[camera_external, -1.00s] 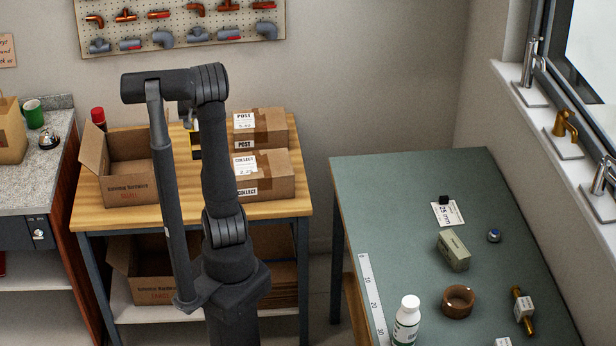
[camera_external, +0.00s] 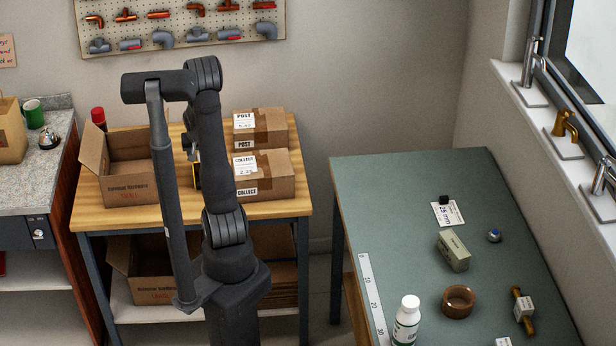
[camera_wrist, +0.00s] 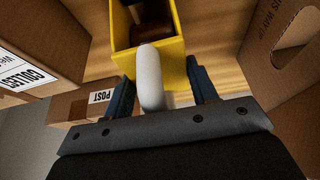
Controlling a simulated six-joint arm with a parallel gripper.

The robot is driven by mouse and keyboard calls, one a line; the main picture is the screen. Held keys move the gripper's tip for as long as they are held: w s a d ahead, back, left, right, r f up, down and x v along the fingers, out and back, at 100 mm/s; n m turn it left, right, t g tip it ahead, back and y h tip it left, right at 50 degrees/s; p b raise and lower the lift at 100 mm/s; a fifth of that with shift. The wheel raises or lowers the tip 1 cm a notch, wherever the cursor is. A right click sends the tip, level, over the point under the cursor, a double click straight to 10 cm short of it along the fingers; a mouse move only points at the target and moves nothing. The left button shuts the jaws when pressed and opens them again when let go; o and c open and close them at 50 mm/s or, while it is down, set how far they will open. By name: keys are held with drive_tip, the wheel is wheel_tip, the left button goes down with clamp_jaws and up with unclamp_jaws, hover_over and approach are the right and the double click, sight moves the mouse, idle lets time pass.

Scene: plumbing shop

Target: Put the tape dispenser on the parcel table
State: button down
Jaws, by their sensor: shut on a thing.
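The tape dispenser (camera_wrist: 152,62) is yellow with a pale handle and a dark brown roll; in the wrist view it sits between the fingers of my gripper (camera_wrist: 162,88), which is shut on it. In the external view only a sliver of the yellow dispenser (camera_external: 196,175) shows beside my arm, which hides most of it and the gripper. It is over the parcel table (camera_external: 275,209), a wooden-topped table, between the open box and the parcels. I cannot tell whether it touches the top.
An open cardboard box (camera_external: 130,183) stands left of the dispenser. A COLLECT parcel (camera_external: 272,178) and a POST parcel (camera_external: 270,128) stand to its right. A red-capped item (camera_external: 98,117) is behind the box. The green workbench (camera_external: 390,190) is farther right.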

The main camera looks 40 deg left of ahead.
drive_tip(key=c, duration=0.6)
unclamp_jaws()
drive_tip(key=v, duration=1.2)
drive_tip(key=shift+r, duration=0.1)
drive_tip(key=x, duration=1.2)
